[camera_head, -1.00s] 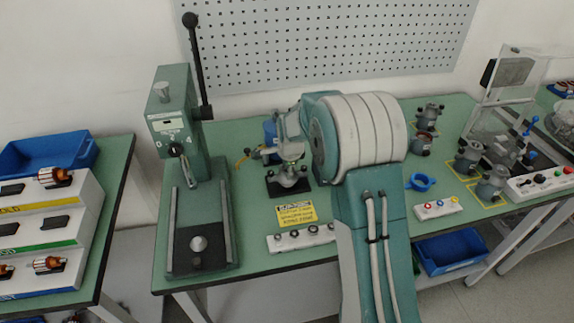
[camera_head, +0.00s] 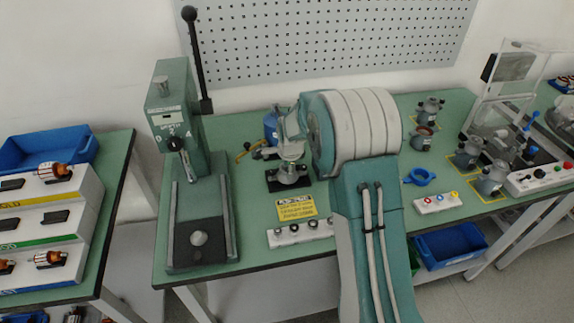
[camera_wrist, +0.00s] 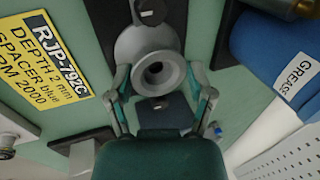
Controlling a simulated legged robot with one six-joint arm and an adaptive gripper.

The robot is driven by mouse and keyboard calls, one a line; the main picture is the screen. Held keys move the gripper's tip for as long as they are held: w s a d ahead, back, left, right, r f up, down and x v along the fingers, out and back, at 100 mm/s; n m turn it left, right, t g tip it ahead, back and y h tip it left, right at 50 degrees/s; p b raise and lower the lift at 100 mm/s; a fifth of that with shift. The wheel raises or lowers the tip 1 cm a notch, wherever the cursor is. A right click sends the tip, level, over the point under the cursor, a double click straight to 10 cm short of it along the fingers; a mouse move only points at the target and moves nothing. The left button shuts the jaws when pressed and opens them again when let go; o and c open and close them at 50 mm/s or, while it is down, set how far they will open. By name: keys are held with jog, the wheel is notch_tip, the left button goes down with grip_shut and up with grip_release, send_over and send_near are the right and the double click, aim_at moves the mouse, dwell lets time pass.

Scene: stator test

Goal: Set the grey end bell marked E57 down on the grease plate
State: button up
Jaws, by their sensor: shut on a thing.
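A grey, round, flanged end bell with a central bore (camera_wrist: 136,42) sits between the two fingers of my gripper (camera_wrist: 160,76) in the wrist view. The gripper is shut on it. No E57 mark is readable. A dark plate (camera_wrist: 176,116) lies beneath the bell, partly hidden by it. In the head view my gripper (camera_head: 291,152) is low over this black plate (camera_head: 273,184), with the bell small and partly hidden under the fingers. I cannot tell whether the bell touches the plate.
A blue container labelled GREASE (camera_wrist: 276,52) stands beside the plate. A yellow sign (camera_head: 296,207) and a white strip with round parts (camera_head: 291,236) lie nearer the front edge. A green press (camera_head: 200,215) stands left. Several grey housings and a blue ring (camera_head: 419,177) are right.

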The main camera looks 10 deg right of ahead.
jog(key=o, duration=1.1)
jog(key=shift+c, duration=0.2)
jog(key=v, duration=1.2)
jog(key=shift+w, duration=0.1)
jog(key=s+r+n+t, duration=0.1)
jog(key=s+r+n, duration=0.9)
jog(key=s, duration=0.6)
jog(key=s+n+t, duration=0.1)
jog(key=s+n, duration=0.7)
jog(key=s, duration=0.9)
jog(key=shift+r, duration=0.45)
